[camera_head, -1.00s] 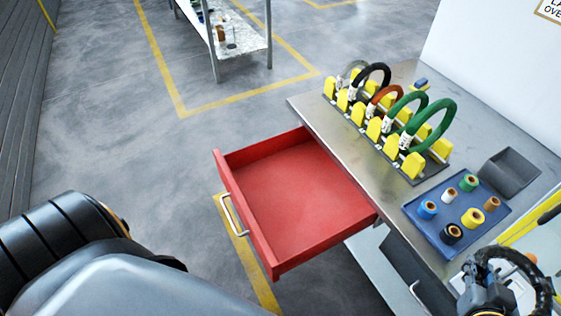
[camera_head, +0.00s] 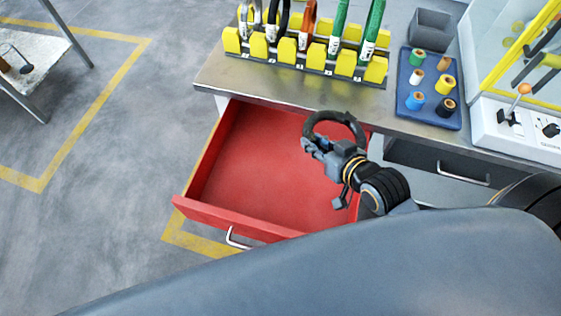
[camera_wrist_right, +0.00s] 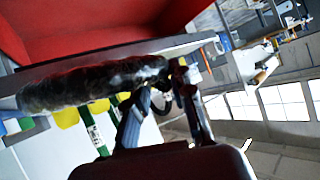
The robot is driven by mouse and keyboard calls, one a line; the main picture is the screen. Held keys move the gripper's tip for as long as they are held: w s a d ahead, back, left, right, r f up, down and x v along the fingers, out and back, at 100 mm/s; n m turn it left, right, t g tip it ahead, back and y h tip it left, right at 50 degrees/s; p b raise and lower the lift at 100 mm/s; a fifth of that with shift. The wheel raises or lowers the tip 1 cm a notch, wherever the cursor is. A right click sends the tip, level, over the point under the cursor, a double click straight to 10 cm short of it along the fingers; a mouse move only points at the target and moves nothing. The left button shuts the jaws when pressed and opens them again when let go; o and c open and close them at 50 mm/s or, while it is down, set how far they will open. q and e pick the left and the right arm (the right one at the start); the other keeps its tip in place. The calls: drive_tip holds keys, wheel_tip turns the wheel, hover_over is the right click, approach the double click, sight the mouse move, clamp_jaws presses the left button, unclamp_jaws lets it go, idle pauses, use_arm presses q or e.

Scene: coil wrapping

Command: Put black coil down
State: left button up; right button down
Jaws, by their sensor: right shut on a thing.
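A black coil (camera_head: 336,116) shows in the head view as a dark ring above the right part of the open red drawer (camera_head: 245,172). My right gripper (camera_head: 318,146) is shut on the near side of the coil and holds it up. In the right wrist view the coil (camera_wrist_right: 95,84) is a thick, dark, wrapped band between the fingers (camera_wrist_right: 165,95), and red drawer surface (camera_wrist_right: 85,22) shows at the top. The exact gap between coil and drawer floor is hard to tell. The drawer is empty. My left gripper is not in view.
A rack (camera_head: 305,66) with yellow holders and several coils stands on the metal table (camera_head: 225,80) behind the drawer. A blue tray (camera_head: 431,66) of tape rolls, a grey bin (camera_head: 430,27) and a machine with an orange-knobbed lever (camera_head: 524,89) lie to the right.

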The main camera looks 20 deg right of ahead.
wheel_tip(320, 180, down, 5)
drive_tip(key=s+d+y+b, duration=0.1)
drive_tip(key=b, duration=0.1)
hover_over(273, 169)
wheel_tip(273, 169, down, 10)
drive_tip(key=shift+w+d+r, duration=0.1)
drive_tip(key=shift+d+r, duration=0.05)
wheel_tip(273, 169, down, 3)
drive_tip(key=shift+b, duration=0.5)
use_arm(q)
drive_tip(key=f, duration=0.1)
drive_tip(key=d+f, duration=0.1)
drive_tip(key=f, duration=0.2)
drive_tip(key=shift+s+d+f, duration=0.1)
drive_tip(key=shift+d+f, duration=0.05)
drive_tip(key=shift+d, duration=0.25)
use_arm(e)
drive_tip(key=c, duration=1.2)
unclamp_jaws()
drive_tip(key=shift+f, duration=0.2)
drive_tip(key=shift+o, duration=0.2)
